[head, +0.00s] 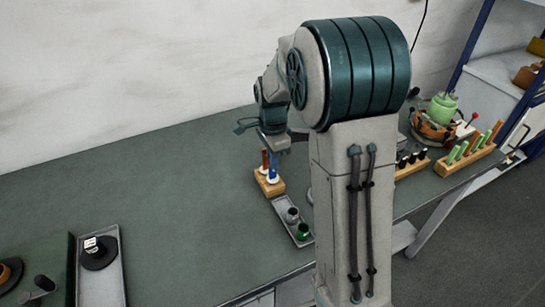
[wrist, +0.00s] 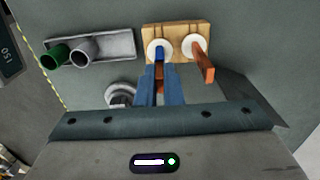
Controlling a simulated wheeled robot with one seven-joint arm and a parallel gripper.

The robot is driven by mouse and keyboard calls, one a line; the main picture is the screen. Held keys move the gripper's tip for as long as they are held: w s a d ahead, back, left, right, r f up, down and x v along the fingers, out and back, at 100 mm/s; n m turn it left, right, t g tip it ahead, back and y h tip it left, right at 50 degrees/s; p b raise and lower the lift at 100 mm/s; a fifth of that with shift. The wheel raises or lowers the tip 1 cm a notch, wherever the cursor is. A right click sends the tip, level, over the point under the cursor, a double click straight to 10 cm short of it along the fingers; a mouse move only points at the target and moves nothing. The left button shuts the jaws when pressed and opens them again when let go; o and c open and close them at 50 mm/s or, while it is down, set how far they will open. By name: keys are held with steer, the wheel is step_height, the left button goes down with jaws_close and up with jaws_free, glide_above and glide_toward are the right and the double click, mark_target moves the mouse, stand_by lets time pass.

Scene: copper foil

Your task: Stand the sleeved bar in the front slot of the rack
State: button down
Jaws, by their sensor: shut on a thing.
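The wooden rack (head: 274,190) stands on the bench below my gripper; it also shows in the wrist view (wrist: 178,30). A reddish-brown bar (wrist: 205,68) with a white collar at its base stands in the right position there. My gripper (wrist: 160,85), with blue fingers, is shut on a second brown bar (wrist: 160,73), the sleeved bar, at the other position. A white collar (wrist: 153,46) surrounds its lower end at the rack. The bar looks close to upright. I cannot tell whether its bottom is fully down in the slot, as the fingers hide much of it.
A grey tray (wrist: 118,44) beside the rack holds a green cup (wrist: 53,56) and a grey cup (wrist: 82,52). A round grey metal piece (wrist: 121,94) lies close to my fingers. Another rack with green bars (head: 467,152) stands to the right.

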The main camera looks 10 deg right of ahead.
steer(key=shift+f, duration=0.25)
stand_by(0.4)
steer(key=shift+f+b, duration=0.25)
steer(key=shift+b, duration=0.05)
steer(key=c, duration=1.5)
jaws_free()
step_height(320, 180, up, 14)
steer(key=shift+b, duration=0.3)
steer(key=o, duration=0.3)
steer(key=shift+f, duration=0.1)
steer(key=shift+o, duration=0.2)
